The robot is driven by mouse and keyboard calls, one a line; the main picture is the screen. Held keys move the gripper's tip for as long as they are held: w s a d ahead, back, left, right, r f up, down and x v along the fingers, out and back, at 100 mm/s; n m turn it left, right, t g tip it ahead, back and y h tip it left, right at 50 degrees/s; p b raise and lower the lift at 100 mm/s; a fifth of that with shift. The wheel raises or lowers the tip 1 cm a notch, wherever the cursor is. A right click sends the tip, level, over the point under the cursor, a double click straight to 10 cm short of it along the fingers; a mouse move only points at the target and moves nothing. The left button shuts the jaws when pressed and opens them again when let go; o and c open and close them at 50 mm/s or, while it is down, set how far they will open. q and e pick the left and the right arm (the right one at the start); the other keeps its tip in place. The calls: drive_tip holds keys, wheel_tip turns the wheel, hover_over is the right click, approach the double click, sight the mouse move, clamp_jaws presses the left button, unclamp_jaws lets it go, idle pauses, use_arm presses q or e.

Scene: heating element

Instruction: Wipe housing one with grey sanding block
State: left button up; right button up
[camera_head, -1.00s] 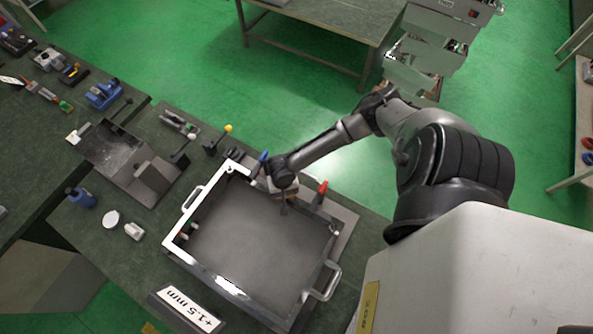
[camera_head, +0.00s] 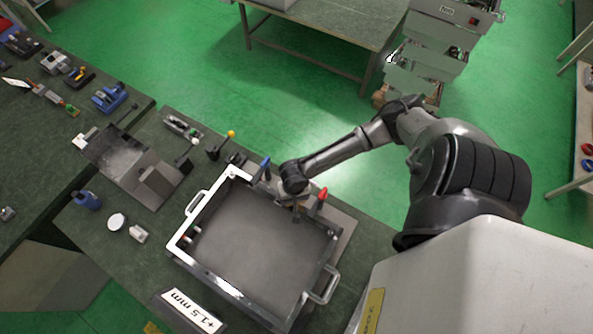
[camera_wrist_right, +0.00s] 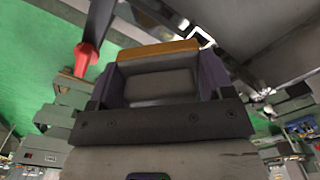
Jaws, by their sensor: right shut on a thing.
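An open metal box with a light rim and two side handles, which looks like the housing (camera_head: 262,245), stands on the bench in the head view. Which housing is number one cannot be read. My right gripper (camera_head: 297,198) is at its far edge, between a blue-handled and a red-handled clamp. In the right wrist view, my right gripper (camera_wrist_right: 160,88) is shut on a grey block with a tan edge, which looks like the grey sanding block (camera_wrist_right: 158,82). Whether the block touches the housing cannot be told. My left gripper is out of view.
The red-handled clamp (camera_head: 322,194) and blue-handled clamp (camera_head: 265,165) stand close to my right gripper. A sheet-metal piece (camera_head: 125,158), a blue bottle (camera_head: 86,200) and a "+1.5 mm" sign (camera_head: 192,310) are nearby. The housing's interior looks empty over most of its floor.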

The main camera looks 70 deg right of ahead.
drive_tip(key=shift+r, duration=1.25)
drive_tip(key=shift+w, duration=0.1)
